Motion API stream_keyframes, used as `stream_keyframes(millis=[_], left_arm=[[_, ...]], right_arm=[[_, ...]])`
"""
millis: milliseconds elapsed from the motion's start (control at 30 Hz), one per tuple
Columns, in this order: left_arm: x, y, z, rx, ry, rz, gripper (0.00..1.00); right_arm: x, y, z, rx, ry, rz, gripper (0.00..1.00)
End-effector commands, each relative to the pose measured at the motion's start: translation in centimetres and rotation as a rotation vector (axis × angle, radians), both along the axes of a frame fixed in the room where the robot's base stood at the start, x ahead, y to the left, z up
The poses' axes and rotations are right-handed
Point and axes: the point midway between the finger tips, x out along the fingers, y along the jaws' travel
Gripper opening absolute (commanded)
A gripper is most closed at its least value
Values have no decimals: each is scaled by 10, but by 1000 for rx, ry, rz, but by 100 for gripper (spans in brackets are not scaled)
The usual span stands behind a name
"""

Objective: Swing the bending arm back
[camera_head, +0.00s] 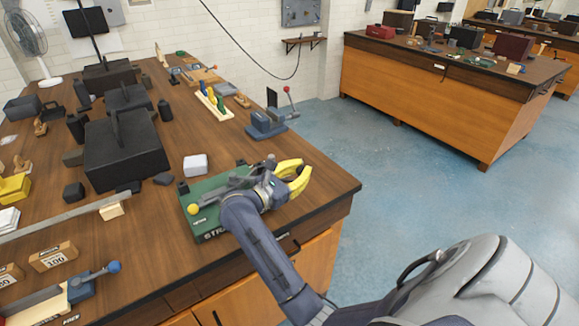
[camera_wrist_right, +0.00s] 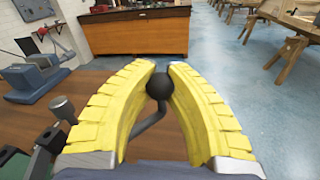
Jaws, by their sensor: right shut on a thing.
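A green bending device (camera_head: 205,226) stands near the front right corner of the wooden table, with a grey metal mechanism on top and a yellow ball at its left end. Its arm shows in the right wrist view as a dark bent rod (camera_wrist_right: 148,130) ending in a black ball knob (camera_wrist_right: 160,86). My right gripper (camera_head: 304,176) reaches over the device, its yellow fingers pointing right. In the wrist view the fingers (camera_wrist_right: 164,76) close around the knob, with the tips just beyond it. My forearm and hand hide part of the device in the head view. My left gripper is not in view.
A blue-grey lever tool (camera_head: 268,124) with a red ball stands behind the device. A white block (camera_head: 195,165) sits close behind its left side. Dark blocks and a large black weight (camera_head: 122,152) fill the table's left. Open floor (camera_head: 390,195) lies to the right.

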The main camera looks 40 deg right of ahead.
Motion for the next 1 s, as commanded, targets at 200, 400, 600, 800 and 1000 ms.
stream_keyframes(millis=[200, 400, 600, 800, 1000], left_arm=[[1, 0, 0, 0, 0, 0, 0], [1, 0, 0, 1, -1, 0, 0], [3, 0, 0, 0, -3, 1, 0], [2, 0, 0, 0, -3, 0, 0], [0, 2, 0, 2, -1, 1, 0]], right_arm=[[-6, 0, 2, -4, -2, -21, 0], [-6, 1, 2, -4, -2, -20, 0], [-6, 0, 1, -2, -2, -20, 29], [-6, -1, 1, -2, -1, -21, 37], [-6, 3, 0, 0, -1, -19, 37]])
